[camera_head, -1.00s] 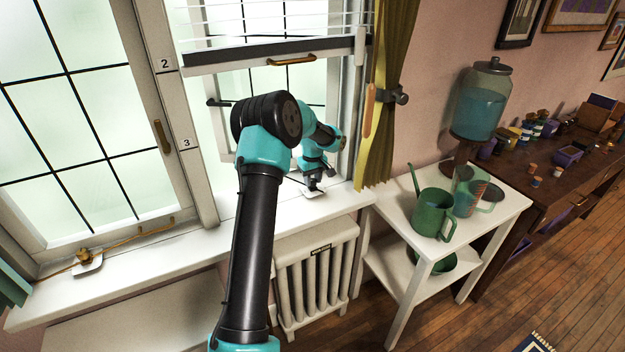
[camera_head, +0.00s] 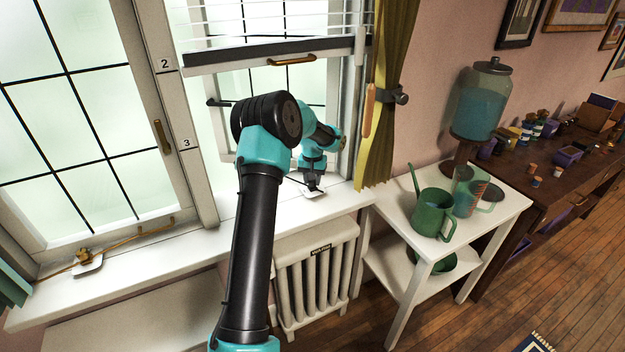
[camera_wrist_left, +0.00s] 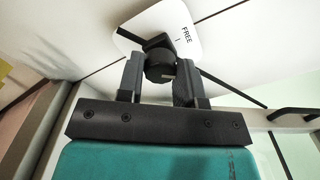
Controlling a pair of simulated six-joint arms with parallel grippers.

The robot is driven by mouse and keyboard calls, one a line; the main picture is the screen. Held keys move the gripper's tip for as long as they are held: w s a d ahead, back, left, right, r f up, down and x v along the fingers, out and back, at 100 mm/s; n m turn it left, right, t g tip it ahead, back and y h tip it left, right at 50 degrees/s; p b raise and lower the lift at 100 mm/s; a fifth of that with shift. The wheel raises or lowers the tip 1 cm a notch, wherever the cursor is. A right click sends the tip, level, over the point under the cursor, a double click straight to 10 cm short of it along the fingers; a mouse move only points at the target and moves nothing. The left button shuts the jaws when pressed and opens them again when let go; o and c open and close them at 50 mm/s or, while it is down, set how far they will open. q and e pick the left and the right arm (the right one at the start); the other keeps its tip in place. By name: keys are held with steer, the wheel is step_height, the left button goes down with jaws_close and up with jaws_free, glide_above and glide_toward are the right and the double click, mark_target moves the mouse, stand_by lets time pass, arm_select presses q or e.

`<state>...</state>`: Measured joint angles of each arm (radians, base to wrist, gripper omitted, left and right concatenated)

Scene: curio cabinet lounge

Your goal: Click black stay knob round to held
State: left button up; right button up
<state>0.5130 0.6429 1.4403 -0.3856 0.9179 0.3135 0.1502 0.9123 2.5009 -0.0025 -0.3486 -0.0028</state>
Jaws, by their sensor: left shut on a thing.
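The black stay knob (camera_wrist_left: 160,66) sits on a white plate (camera_wrist_left: 180,30) marked FREE, with a short line by the word, in the left wrist view. My left gripper (camera_wrist_left: 158,70) has one finger on each side of the knob and is shut on it. A dark thin bar runs out from near the knob. In the head view the same gripper (camera_head: 313,184) points down at the white plate (camera_head: 314,194) on the right part of the sill, and the knob is hidden there. My right gripper is not in view.
A brass stay fitting (camera_head: 84,256) sits on the left sill. A radiator (camera_head: 315,270) is below the sill; a white side table (camera_head: 400,250) holds a green watering can (camera_head: 433,212).

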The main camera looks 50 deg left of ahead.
arm_select(q)
steer(key=m, duration=0.5)
steer(key=shift+m, duration=2.6)
steer(key=o, duration=0.9)
step_height(320, 180, up, 17)
steer(key=shift+r, duration=0.2)
steer(key=shift+d+f, duration=0.1)
